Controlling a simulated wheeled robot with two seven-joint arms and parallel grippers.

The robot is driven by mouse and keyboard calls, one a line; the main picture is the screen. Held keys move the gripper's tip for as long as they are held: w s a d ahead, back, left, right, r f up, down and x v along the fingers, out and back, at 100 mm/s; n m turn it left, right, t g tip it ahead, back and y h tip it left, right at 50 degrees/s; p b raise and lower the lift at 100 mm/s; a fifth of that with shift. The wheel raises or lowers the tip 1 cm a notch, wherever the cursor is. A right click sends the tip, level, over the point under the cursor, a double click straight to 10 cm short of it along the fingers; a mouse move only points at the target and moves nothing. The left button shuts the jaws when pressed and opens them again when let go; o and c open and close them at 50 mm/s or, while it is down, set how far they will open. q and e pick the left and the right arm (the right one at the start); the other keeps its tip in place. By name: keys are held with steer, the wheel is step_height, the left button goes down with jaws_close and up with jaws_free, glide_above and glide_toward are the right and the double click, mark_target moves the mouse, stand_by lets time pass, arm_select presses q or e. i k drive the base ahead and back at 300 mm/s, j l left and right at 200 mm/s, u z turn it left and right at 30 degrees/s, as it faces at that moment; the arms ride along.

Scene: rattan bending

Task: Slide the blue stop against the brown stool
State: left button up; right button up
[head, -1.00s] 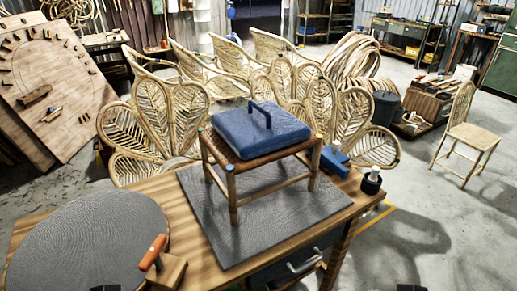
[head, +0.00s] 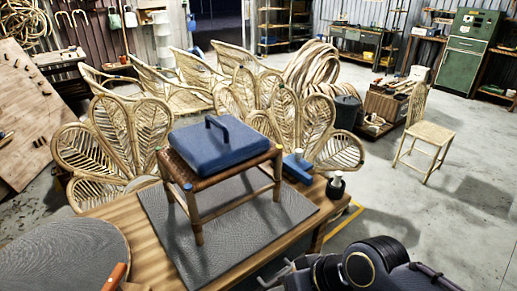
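The brown stool (head: 197,216) stands upright on the dark grey mat on the wooden table, with a blue cushion-like block (head: 219,147) with a handle on its woven seat. The blue stop (head: 297,168), with a pale knob on top, sits just right of the stool's right legs near the table's back edge. I cannot tell whether stop and stool touch. My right gripper (head: 279,275) is at the bottom edge, low and in front of the table's right part, apart from the stop. Its fingers are dark and partly cut off. My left gripper is not in view.
A black pot with a white top (head: 335,187) stands right of the stop at the table corner. A round grey plate (head: 65,256) and an orange-handled tool (head: 114,277) are at the left. Rattan chairs (head: 130,125) stand close behind the table. The grey mat (head: 240,232) is clear in front.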

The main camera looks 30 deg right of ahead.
mark_target(293, 164)
steer(key=l+u, duration=0.7)
steer(key=l, duration=0.15)
steer(key=l+u, duration=0.35)
steer(key=l, duration=0.4)
steer(key=k+l+u, duration=0.1)
steer(key=l, duration=0.3)
steer(key=k+l, duration=0.15)
steer(key=l, duration=0.7)
steer(key=k+l+u, duration=0.1)
steer(key=l, duration=0.3)
steer(key=k, duration=0.05)
